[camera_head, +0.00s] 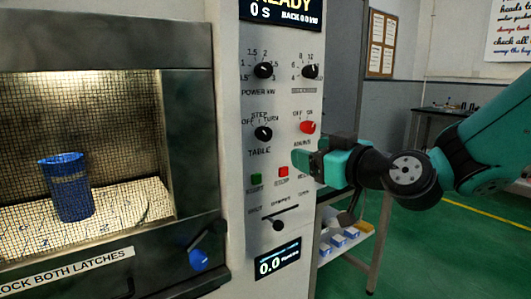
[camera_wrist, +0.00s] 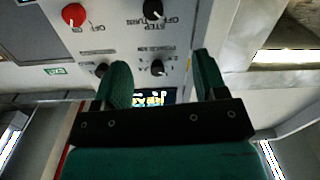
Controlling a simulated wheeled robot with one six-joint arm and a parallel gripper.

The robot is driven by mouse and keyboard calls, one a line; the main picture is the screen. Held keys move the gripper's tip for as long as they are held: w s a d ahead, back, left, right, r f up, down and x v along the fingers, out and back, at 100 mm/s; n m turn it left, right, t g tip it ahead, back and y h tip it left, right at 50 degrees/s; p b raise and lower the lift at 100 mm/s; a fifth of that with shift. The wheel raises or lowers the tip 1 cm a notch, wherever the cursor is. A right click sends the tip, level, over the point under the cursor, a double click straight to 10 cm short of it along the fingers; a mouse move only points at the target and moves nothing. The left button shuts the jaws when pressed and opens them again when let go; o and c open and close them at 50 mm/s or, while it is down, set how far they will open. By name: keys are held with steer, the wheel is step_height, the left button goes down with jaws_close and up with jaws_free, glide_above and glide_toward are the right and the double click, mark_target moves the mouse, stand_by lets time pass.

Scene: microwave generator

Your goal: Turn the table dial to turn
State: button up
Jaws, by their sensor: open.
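The table dial (camera_head: 263,133) is a black knob on the white control panel, with OFF, STEP and TURN printed around it. I cannot tell for sure which mark its pointer faces. In the wrist view the panel is upside down and the table dial (camera_wrist: 153,10) is at the top edge. My gripper (camera_head: 305,158) is in front of the panel, right of and below the dial, apart from it. In the wrist view my gripper (camera_wrist: 160,60) has its two green fingers spread with nothing held between them.
A red knob (camera_head: 307,127) sits just above my gripper. The power dial (camera_head: 263,70) and another black knob (camera_head: 310,71) are higher up. Green (camera_head: 256,178) and red (camera_head: 283,171) buttons and a slider (camera_head: 278,225) are below. A blue cup (camera_head: 67,187) stands in the lit chamber.

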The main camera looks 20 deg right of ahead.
steer(key=p, duration=1.4)
glide_toward(267, 135)
steer(key=shift+t, duration=0.3)
steer(key=x, duration=0.9)
steer(key=shift+w+a, duration=0.1)
steer(key=shift+a, duration=0.05)
steer(key=shift+w+a+f, duration=0.15)
steer(key=shift+w+f, duration=0.05)
steer(key=shift+w, duration=0.45)
steer(key=c, duration=0.9)
